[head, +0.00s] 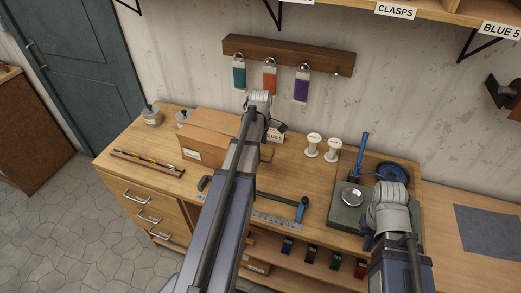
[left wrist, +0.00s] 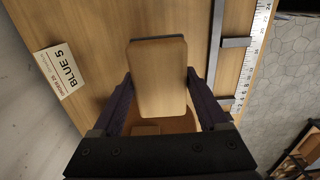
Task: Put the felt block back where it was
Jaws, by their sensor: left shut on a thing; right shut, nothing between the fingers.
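The felt block (left wrist: 158,60), a tan block with rounded edges, is between the two fingers of my left gripper (left wrist: 159,78) in the left wrist view. That gripper is shut on it above the wooden bench top. In the head view the left arm reaches over the bench middle and largely hides its gripper; I cannot make out the block there. My right gripper (head: 370,241) is at the front of the green-grey mat or plate (head: 345,215), mostly hidden by its own wrist; it is shut and empty.
An order card reading BLUE 5 (left wrist: 60,72) and a ruler (left wrist: 250,65) lie on the bench. A cardboard box (head: 205,138), two white spools (head: 313,145), a blue-handled tool (head: 361,155) and a blue dish (head: 392,173) stand around. Tagged straps (head: 302,85) hang from a wall rack.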

